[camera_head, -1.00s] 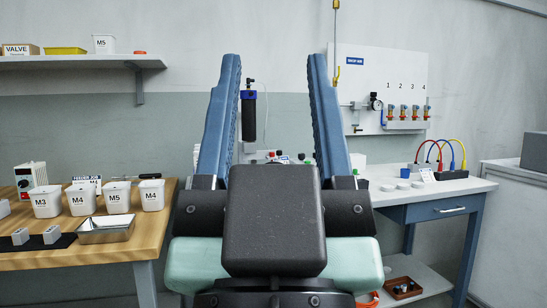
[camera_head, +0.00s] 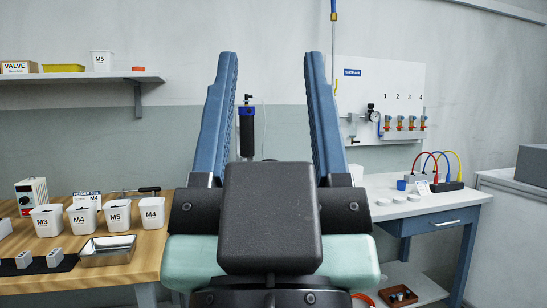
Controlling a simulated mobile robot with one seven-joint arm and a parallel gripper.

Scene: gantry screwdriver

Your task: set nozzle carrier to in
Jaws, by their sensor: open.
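My gripper (camera_head: 271,58) fills the middle of the head view. Its two long blue fingers point up and stand wide apart, with nothing between them but the wall and a blue-topped filter (camera_head: 247,130) well behind. I cannot make out the nozzle carrier. My dark wrist block and pale green arm link cover the lower middle of the view, so whatever stands behind them is hidden.
A wooden bench (camera_head: 60,290) at left holds labelled white bins (camera_head: 47,221), a metal tray (camera_head: 107,251) and a black-handled tool (camera_head: 148,189). A blue table (camera_head: 440,226) at right carries cables and small cups. A valve panel (camera_head: 377,85) hangs behind.

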